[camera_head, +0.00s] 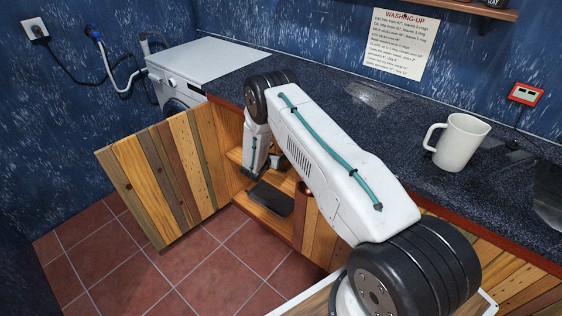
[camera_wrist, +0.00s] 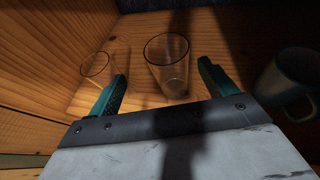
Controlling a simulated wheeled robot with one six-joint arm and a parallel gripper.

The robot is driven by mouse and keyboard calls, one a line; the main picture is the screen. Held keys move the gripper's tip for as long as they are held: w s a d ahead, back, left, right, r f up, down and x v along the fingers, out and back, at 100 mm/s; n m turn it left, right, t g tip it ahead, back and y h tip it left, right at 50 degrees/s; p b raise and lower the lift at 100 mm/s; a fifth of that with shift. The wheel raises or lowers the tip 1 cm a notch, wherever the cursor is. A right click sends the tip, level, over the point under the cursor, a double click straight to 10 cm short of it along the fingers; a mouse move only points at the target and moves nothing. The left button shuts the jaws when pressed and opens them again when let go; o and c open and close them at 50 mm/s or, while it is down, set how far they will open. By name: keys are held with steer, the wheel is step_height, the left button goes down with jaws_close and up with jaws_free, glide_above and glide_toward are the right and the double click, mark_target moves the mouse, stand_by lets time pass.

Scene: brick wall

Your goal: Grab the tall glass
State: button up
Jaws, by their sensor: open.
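In the wrist view, a clear tall glass (camera_wrist: 167,68) stands upright on the wooden cabinet floor, between and beyond my fingertips. My gripper (camera_wrist: 162,74) is open, with one teal finger on each side of the glass's line. The fingers look apart from it. A second clear glass (camera_wrist: 97,68) stands to the left, partly behind the left finger. It looks lower, though its full height is hard to judge. In the head view, my arm reaches into the open cabinet, and the glasses cannot be made out there.
A dark mug (camera_wrist: 290,80) stands close to the right of my right finger. Wooden cabinet walls enclose the space. The open cabinet door (camera_head: 170,175) juts out left. A white jug (camera_head: 458,142) stands on the dark counter (camera_head: 335,105), above the cabinet.

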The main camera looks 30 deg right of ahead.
mark_target(280, 153)
steer(key=x, duration=0.4)
steer(key=s+x, duration=0.1)
steer(key=x, duration=0.1)
steer(key=shift+w+d+f, duration=0.2)
steer(key=shift+d+f, duration=0.15)
steer(key=shift+d, duration=0.3)
steer(key=shift+w+d+f, duration=0.15)
steer(key=shift+w+d, duration=0.25)
steer(key=c, duration=1.3)
steer(key=shift+c, duration=0.9)
